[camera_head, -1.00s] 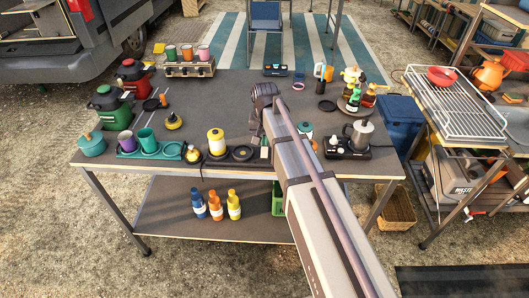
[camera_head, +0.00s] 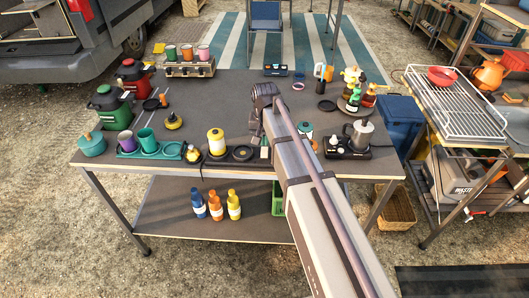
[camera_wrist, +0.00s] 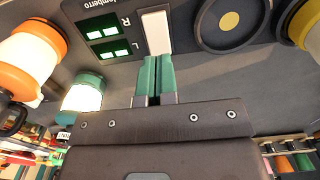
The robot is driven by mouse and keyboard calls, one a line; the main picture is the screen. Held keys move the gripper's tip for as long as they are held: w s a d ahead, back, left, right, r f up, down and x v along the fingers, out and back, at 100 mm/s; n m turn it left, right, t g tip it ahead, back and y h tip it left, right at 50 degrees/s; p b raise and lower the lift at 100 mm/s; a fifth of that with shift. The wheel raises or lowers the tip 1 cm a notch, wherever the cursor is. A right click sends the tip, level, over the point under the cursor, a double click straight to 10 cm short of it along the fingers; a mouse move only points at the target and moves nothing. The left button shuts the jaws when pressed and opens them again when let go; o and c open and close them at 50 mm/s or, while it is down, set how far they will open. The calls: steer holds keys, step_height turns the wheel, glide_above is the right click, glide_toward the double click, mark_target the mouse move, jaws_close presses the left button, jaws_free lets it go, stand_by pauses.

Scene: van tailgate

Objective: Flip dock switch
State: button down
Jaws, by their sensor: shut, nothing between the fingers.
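In the wrist view, a dark dock panel (camera_wrist: 96,12) carries two lit green displays (camera_wrist: 104,32) marked R and L. A white rocker switch (camera_wrist: 157,32) sits beside them. My gripper (camera_wrist: 155,60) has its green fingers shut and empty, with the tips at the switch's near end. I cannot tell whether they touch it. A round black pad with a yellow centre (camera_wrist: 229,20) lies right of the switch. In the head view, the black dock base (camera_head: 240,154) is at the table's front edge; my arm hides the fingers there.
An orange-topped lantern (camera_wrist: 30,50) and a teal-topped lantern (camera_wrist: 84,92) stand left of the fingers in the wrist view. In the head view, a yellow canister (camera_head: 216,142) and a moka pot (camera_head: 361,134) flank my arm. The table's middle is mostly clear.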

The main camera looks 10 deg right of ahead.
steer(key=shift+f+b, duration=1.2)
stand_by(0.4)
step_height(320, 180, up, 7)
steer(key=p, duration=0.7)
steer(key=shift+r, duration=0.1)
steer(key=s+n, duration=0.3)
steer(key=s, duration=1.6)
steer(key=shift+s, duration=0.35)
